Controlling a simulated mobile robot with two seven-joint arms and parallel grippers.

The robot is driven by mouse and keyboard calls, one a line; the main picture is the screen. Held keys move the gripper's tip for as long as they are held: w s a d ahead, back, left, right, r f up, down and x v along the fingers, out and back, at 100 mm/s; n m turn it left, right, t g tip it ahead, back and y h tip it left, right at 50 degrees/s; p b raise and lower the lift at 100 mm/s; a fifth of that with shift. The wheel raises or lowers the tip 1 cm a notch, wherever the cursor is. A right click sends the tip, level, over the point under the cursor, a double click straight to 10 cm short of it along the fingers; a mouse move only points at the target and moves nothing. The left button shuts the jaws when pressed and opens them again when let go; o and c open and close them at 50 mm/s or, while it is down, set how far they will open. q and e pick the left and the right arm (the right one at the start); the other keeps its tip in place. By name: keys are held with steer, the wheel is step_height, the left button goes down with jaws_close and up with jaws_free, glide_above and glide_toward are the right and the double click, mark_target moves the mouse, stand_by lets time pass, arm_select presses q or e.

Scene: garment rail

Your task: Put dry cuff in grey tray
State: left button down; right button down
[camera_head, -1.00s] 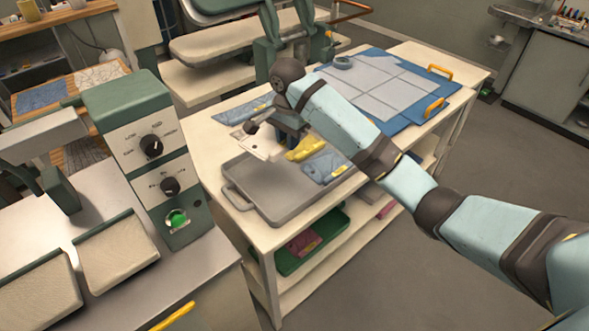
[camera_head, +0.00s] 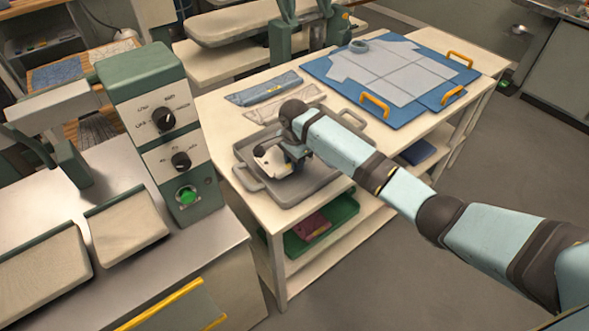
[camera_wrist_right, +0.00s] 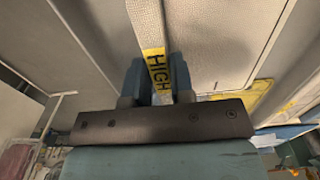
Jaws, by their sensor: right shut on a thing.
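The grey tray (camera_head: 318,188) lies on the near end of the white bench. My right gripper (camera_head: 290,164) is low over the tray, and its arm hides part of the inside. In the right wrist view the gripper (camera_wrist_right: 158,76) is shut on a grey textured strip with a yellow band (camera_wrist_right: 155,62) marked "HIGH"; I cannot tell whether this is the dry cuff. My left gripper is out of view.
A blue board (camera_head: 322,69) with orange handles and pale panels covers the far part of the bench. A green bin (camera_head: 343,211) with a reddish cloth stands on the shelf below. A green control box (camera_head: 140,75) stands to the left of the bench.

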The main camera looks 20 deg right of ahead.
steer(key=shift+f, duration=1.9)
steer(key=shift+f, duration=0.15)
steer(key=c, duration=1)
jaws_free()
